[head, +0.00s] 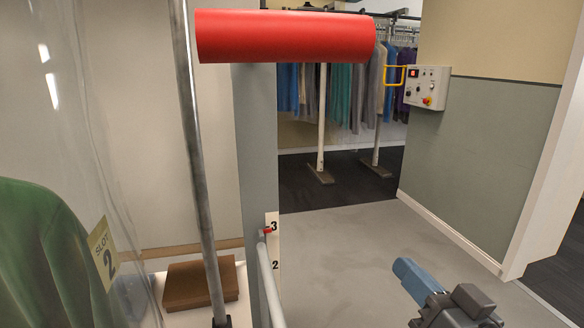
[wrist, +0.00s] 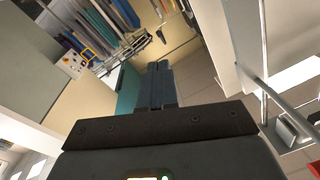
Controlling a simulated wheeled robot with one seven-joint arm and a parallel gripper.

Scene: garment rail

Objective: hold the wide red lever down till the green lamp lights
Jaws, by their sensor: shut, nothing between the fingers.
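A wide red padded bar (head: 285,37), which looks like the lever, crosses the top of the head view in front of a grey-green post. A red patch (wrist: 315,168) at the lower right edge of the wrist view may be part of it. My gripper (head: 398,264) is at the lower right of the head view, below and to the right of the bar and apart from it. Its blue fingers (wrist: 159,68) are shut and empty. I see no lit green lamp on the wall control box (head: 427,88), which has a red display.
A scale (head: 273,245) marked 3 and 2, with a small red pointer, is on the post. A clear garment cover with a green garment (head: 45,255) hangs at left, beside a grey pole (head: 197,150). A brown box (head: 200,284) sits low. Grey floor (head: 370,225) is clear.

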